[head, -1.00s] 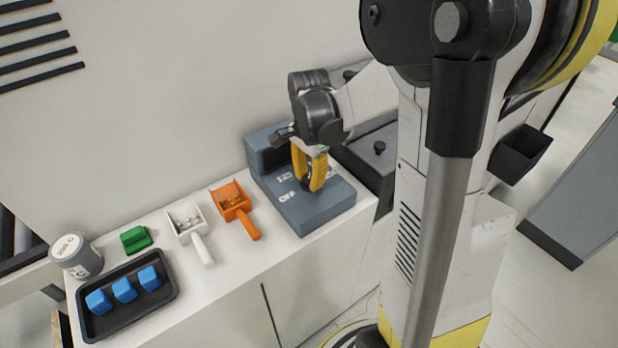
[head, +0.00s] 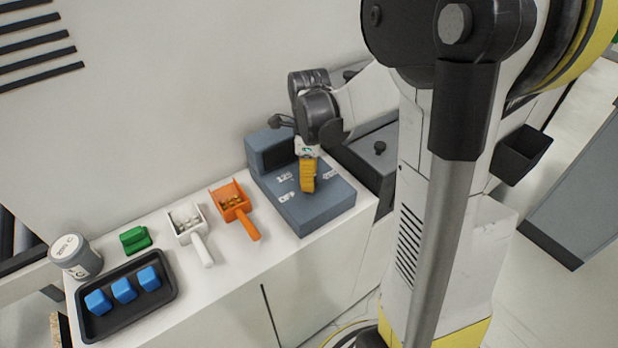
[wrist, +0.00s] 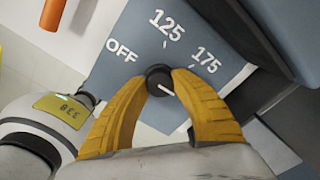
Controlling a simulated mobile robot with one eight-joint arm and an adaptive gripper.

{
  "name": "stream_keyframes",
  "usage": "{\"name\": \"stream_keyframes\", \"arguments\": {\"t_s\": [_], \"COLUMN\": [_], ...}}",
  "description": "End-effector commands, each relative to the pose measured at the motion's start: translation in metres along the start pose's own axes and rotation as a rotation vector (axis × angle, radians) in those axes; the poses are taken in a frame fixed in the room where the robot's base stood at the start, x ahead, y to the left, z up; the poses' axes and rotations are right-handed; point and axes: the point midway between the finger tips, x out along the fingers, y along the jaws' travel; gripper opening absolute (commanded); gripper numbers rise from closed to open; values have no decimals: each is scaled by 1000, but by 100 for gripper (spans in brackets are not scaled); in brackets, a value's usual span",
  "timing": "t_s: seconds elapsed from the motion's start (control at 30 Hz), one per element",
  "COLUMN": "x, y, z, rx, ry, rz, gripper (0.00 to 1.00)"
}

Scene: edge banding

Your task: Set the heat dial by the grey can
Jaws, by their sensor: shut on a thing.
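The grey can (head: 77,256) stands at the counter's left end. Its lid carries a printed number ending in "0 C"; the small print is hard to read exactly. The blue-grey heater box (head: 318,212) has a black dial (wrist: 158,80) on top, with OFF, 125 and 175 printed around it in the wrist view; any further mark there is hidden. My gripper (wrist: 160,82) points down with its yellow fingers shut on the dial, one on each side. The dial's white pointer line is directed to the lower right in the wrist view, away from OFF.
A black tray (head: 95,329) with blue blocks, a green block (head: 135,239), a white scoop (head: 196,238) and an orange scoop (head: 247,223) lie left of the heater box. A wall stands behind the counter.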

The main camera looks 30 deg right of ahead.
Motion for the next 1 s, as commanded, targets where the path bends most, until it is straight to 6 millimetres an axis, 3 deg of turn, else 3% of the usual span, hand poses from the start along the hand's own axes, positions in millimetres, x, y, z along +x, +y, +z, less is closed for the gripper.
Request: {"name": "stream_keyframes", "arguments": {"t_s": [0.7, 0.73, 0.8, 1.0], "x": [0, 0, 0, 0], "y": [0, 0, 0, 0], "z": [0, 0, 0, 0], "rx": [72, 72, 71, 71], "ry": [0, 0, 0, 0], "rz": [1, 1, 1, 0], "gripper": [0, 39, 55, 55]}}
